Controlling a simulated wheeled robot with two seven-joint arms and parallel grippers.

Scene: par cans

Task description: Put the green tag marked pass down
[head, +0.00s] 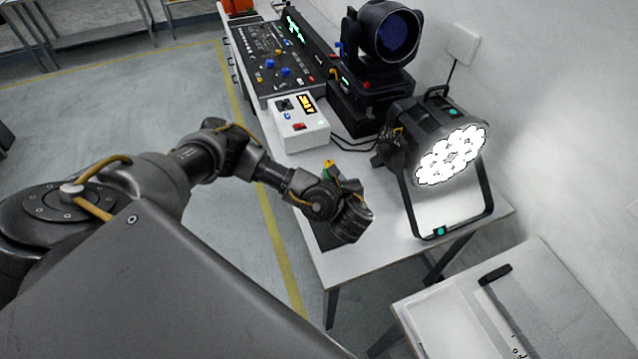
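My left arm comes in from the left, and its gripper (350,220) hangs over the near part of the white table (375,255). The gripper's fingers are seen from above and behind, so I cannot tell whether they are open or shut. A small yellow and green piece (328,171) shows just beyond the wrist; I cannot tell whether it is the pass tag or part of the arm. No marking can be read on it. A dark flat patch (322,234) lies partly hidden under the wrist. My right gripper is not in view.
A lit par can (450,157) stands on its stand right of my gripper. Behind are a white box with an orange display (300,128), a mixing console (275,62) and a moving-head light (385,40). A second table (560,300) stands at the lower right.

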